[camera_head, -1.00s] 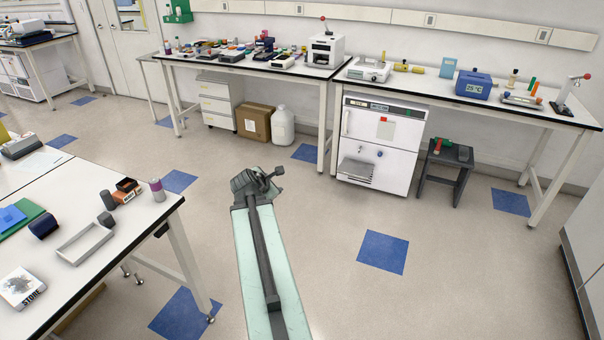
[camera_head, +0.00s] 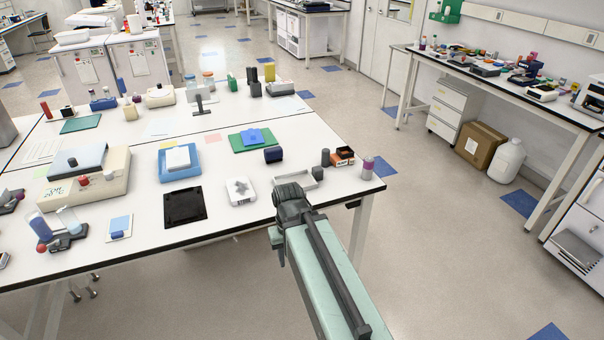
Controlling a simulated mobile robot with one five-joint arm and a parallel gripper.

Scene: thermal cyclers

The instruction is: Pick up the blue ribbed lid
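A small dark blue rounded piece (camera_head: 273,154) lies on the near white bench, just right of a green mat (camera_head: 250,139). A brighter blue flat piece (camera_head: 255,135) lies on that mat. Both are too small here to make out ribs, so I cannot tell which is the blue ribbed lid. My gripper (camera_head: 290,197) is at the end of my outstretched arm, by the bench's front edge, below and slightly right of the dark blue piece in the picture. It is seen from behind, and its fingers are hidden or too small to read.
Near my gripper are a grey open tray (camera_head: 299,180), a white box (camera_head: 241,191), a dark grey cylinder (camera_head: 325,158), an orange-black box (camera_head: 343,155) and a purple-banded bottle (camera_head: 368,166). A thermal cycler (camera_head: 87,178) stands left. The floor (camera_head: 440,250) to the right is open.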

